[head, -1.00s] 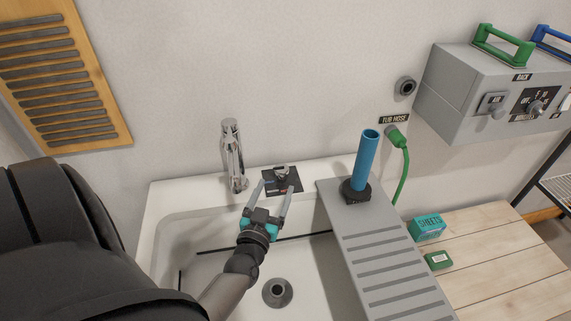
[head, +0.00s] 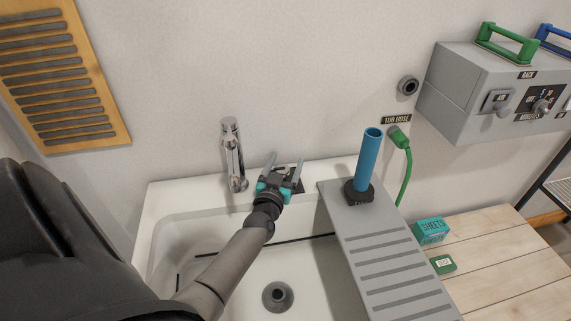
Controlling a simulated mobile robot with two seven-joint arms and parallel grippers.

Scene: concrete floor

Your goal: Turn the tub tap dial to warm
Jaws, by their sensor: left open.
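The tub (head: 205,208) is white, with a chrome tap spout (head: 233,155) standing on its back rim. The dial sits on a dark plate (head: 299,187) on the rim, right of the spout. My left gripper (head: 284,165) is over the dial plate with its fingers apart, pointing toward the wall. The gripper body covers most of the plate. The dial knob is mostly hidden, so its setting cannot be read, and I cannot tell whether the fingers touch it. My right gripper is not in view.
A grey ridged board (head: 385,240) lies across the tub's right side, with a blue cylinder (head: 368,160) upright on a black base. A green hose (head: 407,170) hangs behind it. A wooden bench (head: 490,250) at right holds two small boxes.

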